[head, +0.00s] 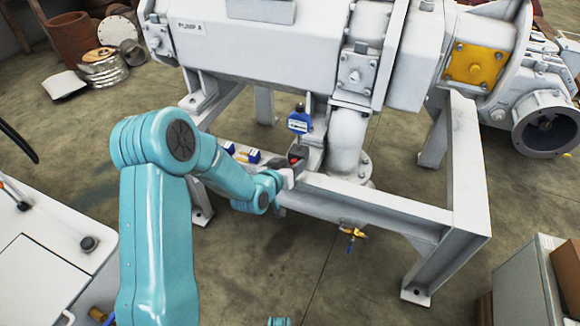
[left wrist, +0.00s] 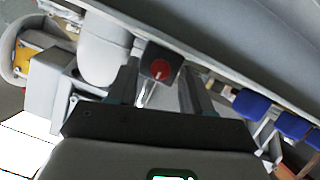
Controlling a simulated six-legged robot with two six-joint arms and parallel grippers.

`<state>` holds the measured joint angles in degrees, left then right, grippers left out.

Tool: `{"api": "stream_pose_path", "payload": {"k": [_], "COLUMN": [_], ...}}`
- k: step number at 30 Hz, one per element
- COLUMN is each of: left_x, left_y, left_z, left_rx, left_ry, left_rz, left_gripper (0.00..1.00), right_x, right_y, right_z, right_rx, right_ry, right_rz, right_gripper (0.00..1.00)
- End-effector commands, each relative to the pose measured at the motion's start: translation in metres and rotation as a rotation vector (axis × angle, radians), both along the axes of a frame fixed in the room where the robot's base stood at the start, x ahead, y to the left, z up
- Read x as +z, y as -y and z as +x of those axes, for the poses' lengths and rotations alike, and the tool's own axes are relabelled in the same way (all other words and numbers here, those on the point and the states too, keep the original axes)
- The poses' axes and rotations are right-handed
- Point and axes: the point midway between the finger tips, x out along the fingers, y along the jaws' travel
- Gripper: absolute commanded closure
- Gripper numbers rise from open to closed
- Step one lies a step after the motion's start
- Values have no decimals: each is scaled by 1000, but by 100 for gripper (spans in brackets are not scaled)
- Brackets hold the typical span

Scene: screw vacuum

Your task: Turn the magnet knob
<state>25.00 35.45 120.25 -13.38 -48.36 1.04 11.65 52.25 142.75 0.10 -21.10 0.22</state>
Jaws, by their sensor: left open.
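The magnet knob is a red round knob (left wrist: 160,69) on the face of a small dark box (left wrist: 158,54) in the left wrist view. In the head view a bit of red (head: 294,158) shows on the pump frame, partly hidden by my gripper. My left gripper (head: 287,172) is at the frame, close to the knob. In the left wrist view its two dark fingers (left wrist: 160,82) are open, one to each side of the knob, with nothing held between them. I cannot tell whether either finger touches the knob. My right gripper is not in view.
A white pipe (head: 348,142) rises to the right. The white frame beam (head: 370,198) runs below.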

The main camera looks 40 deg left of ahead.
Motion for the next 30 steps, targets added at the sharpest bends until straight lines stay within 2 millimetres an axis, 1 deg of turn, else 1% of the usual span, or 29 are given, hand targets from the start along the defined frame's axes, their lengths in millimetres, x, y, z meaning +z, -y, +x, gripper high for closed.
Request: {"api": "stream_pose_path", "payload": {"k": [3,4,5,6,8,9,15,20,26,30], "left_x": [0,0,0,0,0,0,0,-1,-1,0], "left_y": [0,0,0,0,0,0,0,1,3,4], "left_z": [0,0,0,0,0,0,0,0,1,1], "left_rx": [0,0,0,0,0,0,0,0,-1,-1], "left_ry": [0,0,0,0,0,0,-1,-10,-37,-65], "left_rz": [0,0,0,0,0,0,8,51,170,286], "left_gripper": [50,56,66,79,99,100,100,100,100,100], "right_x": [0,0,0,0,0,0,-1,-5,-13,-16], "right_y": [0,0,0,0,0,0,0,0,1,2], "right_z": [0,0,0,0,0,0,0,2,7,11], "right_rx": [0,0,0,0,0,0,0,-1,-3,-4], "right_ry": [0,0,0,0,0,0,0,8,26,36], "right_rz": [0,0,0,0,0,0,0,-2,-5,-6], "right_gripper": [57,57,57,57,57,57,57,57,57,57]}}
